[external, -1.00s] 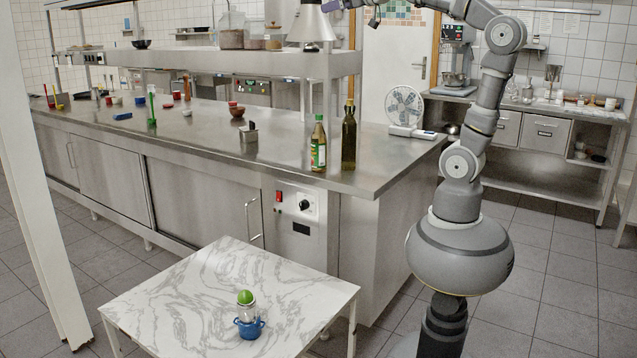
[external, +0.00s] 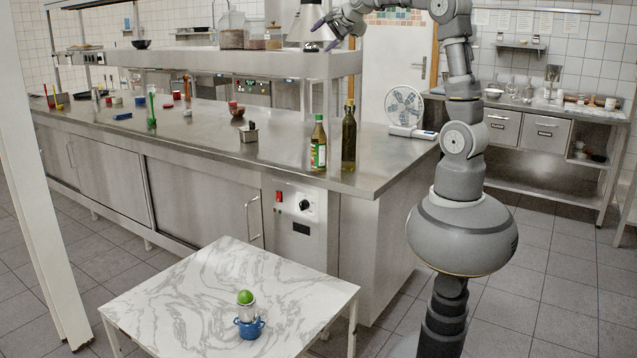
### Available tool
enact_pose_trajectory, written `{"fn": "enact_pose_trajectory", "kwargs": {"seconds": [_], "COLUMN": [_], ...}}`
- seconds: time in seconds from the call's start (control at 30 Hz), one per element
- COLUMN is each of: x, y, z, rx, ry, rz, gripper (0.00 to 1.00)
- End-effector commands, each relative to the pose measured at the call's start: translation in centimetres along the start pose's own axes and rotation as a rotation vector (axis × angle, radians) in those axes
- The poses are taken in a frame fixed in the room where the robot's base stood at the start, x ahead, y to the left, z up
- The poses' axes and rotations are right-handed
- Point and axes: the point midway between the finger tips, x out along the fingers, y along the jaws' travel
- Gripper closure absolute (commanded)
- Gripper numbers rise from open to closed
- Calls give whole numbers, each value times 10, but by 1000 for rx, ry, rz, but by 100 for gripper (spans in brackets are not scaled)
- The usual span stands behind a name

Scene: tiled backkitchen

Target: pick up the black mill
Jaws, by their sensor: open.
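I cannot pick out a black mill with certainty in the external view. My gripper (external: 321,36) is at the top, in front of the grey cone-shaped lamp or hood (external: 300,25) above the upper shelf. Its fingers are apart and nothing shows between them. The arm reaches up and to the left over the steel counter (external: 215,150).
A tall dark bottle (external: 349,138) and a green-labelled bottle (external: 318,143) stand near the counter's front right. Jars (external: 232,38) stand on the raised shelf (external: 215,63). A fan (external: 405,105) is at the right. A marble-patterned table (external: 180,305) holds a blue pot (external: 249,327).

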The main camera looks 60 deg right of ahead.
Motion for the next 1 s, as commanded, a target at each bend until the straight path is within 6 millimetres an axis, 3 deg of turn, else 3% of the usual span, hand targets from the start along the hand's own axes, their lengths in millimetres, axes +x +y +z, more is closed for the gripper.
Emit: {"fn": "enact_pose_trajectory", "kwargs": {"seconds": [0.03, 0.1, 0.2, 0.3, 0.4, 0.53, 1.0], "x": [31, 73, 114, 137, 148, 161, 216], "y": [20, 64, 130, 186, 220, 241, 274], "z": [-36, -76, -121, -149, -164, -167, -158], "rx": [268, 674, 1171, 1534, 1747, 1841, 1837], "ry": [14, 54, 145, 235, 298, 327, 325], "rz": [83, 168, 253, 297, 312, 319, 318], "gripper": [18, 18, 18, 18, 18, 18, 18]}}
